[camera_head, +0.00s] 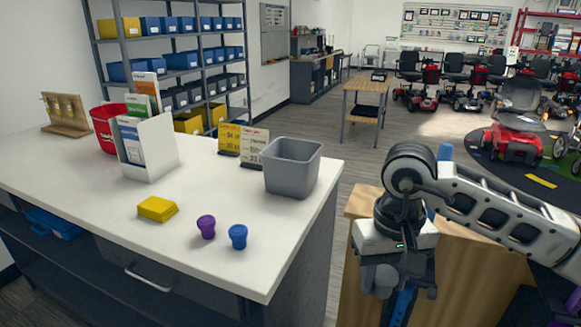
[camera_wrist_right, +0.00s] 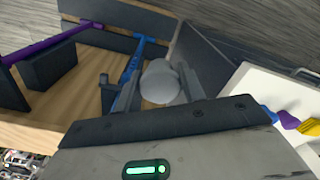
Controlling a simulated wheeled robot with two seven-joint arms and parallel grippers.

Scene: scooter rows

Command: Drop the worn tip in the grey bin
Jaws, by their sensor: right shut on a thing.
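The grey bin (camera_head: 292,170) stands open at the right end of the white counter (camera_head: 85,170). My right gripper (camera_head: 394,285) is low over the wooden bench to the right of the counter, apart from the bin. In the wrist view it is shut on a rounded grey tip (camera_wrist_right: 159,82), taken to be the worn tip. A blue shaft (camera_wrist_right: 135,62) runs beside the tip; I cannot tell whether they are joined. A purple tip (camera_head: 206,227) and a blue tip (camera_head: 238,237) stand on the counter's front part. My left gripper is not in view.
A yellow block (camera_head: 157,208), a leaflet holder (camera_head: 150,150), a red bucket (camera_head: 107,128) and small price signs (camera_head: 254,147) stand on the counter. A purple shaft (camera_wrist_right: 52,44) lies on the wooden bench (camera_wrist_right: 70,118). Scooters fill the back right.

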